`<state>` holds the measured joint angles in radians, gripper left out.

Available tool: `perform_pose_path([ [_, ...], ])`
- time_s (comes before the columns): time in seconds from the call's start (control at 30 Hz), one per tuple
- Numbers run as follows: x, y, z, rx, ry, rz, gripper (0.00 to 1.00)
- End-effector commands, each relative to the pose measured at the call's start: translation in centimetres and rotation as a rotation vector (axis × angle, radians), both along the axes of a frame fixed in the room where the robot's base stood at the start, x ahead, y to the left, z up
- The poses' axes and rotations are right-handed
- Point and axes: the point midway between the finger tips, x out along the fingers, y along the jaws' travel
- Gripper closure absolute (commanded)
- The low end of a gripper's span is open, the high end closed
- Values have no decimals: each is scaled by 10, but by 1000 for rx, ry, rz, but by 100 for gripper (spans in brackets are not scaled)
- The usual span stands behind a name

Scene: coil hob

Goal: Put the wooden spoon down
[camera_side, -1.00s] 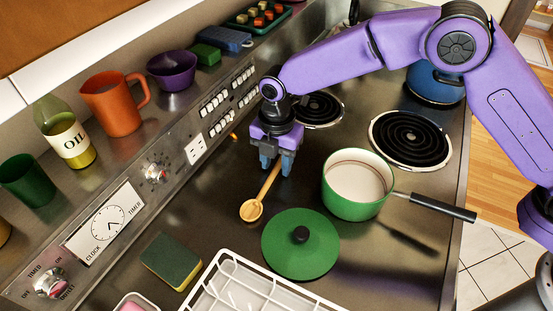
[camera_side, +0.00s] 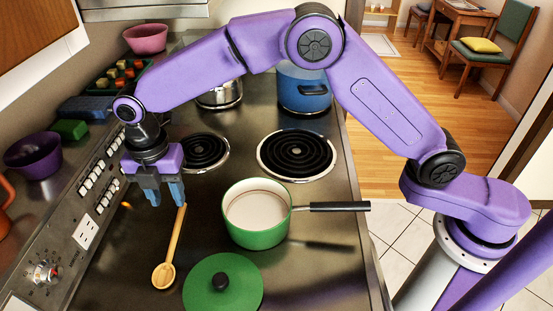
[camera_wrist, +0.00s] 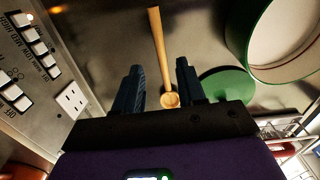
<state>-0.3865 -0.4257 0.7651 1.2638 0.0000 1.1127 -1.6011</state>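The wooden spoon (camera_side: 173,246) lies on the dark hob top, with its bowl towards the front and its handle running back to just below my gripper. My gripper (camera_side: 160,200) is above the handle end, fingers apart and empty. In the wrist view the spoon (camera_wrist: 161,55) shows past the two spread fingers of my gripper (camera_wrist: 160,72), its bowl seen between them. Neither finger is closed on the spoon. The far tip of the handle is partly behind a finger in the side view.
A green pot (camera_side: 257,228) with a black handle stands right of the spoon. A green lid (camera_side: 240,294) lies close to the spoon's bowl. Coil burners (camera_side: 296,153) and a blue pot (camera_side: 305,95) are behind. The control panel (camera_side: 75,222) edges the left.

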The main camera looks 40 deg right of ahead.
Motion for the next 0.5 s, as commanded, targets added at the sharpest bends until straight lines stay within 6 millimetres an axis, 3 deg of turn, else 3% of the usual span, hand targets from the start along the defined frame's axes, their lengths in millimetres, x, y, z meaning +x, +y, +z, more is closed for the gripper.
perform_pose_path([
  [0.27,-13,-18,14,3,-3,-87,60],
  [0.5,-53,-67,42,9,-5,-315,60],
])
